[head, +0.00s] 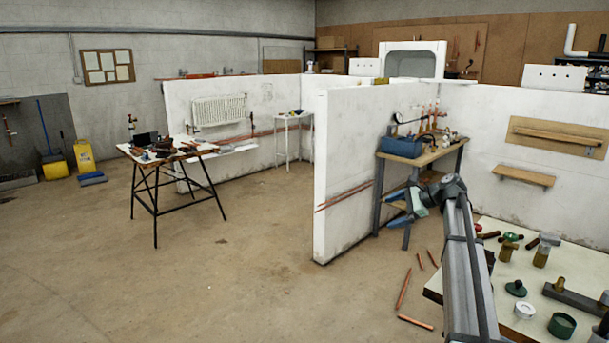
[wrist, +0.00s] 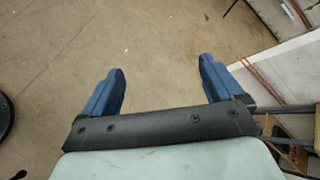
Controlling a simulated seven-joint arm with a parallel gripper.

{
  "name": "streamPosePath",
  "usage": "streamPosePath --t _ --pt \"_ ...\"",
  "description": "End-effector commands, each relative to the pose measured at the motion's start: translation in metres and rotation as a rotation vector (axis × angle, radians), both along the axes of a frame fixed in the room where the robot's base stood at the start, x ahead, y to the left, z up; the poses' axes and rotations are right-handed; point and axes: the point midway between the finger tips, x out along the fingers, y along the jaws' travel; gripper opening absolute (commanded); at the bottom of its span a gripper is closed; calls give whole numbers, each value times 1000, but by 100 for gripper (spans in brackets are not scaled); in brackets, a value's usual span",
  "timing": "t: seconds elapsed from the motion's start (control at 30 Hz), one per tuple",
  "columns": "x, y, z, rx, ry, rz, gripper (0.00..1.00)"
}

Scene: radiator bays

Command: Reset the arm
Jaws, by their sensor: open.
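My gripper (wrist: 160,86) shows in the wrist view with its two blue fingers wide apart and nothing between them. Bare concrete floor lies beyond the fingertips. In the head view my gripper (head: 391,209) is at the end of my outstretched grey arm, beside the front left of the wooden workbench (head: 440,152) in the bay. It is clear of the white partition wall's end in that view; the exact gap cannot be told.
A table (head: 487,258) with several fittings stands at the lower right, under my arm. Copper pipe pieces (head: 403,289) lie on the floor. A blue toolbox (head: 401,146) sits on the workbench. The white partition (head: 340,170) stands left of my gripper. Open floor (head: 200,280) spreads left.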

Motion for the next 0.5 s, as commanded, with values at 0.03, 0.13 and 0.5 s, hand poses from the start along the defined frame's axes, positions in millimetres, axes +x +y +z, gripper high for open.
streamPosePath --t 0.03,0.13,0.5 --pt "-6 6 -24 -13 9 10 94" --pt "-16 17 -72 -53 24 38 94" --pt "-73 54 -237 -205 79 173 94"
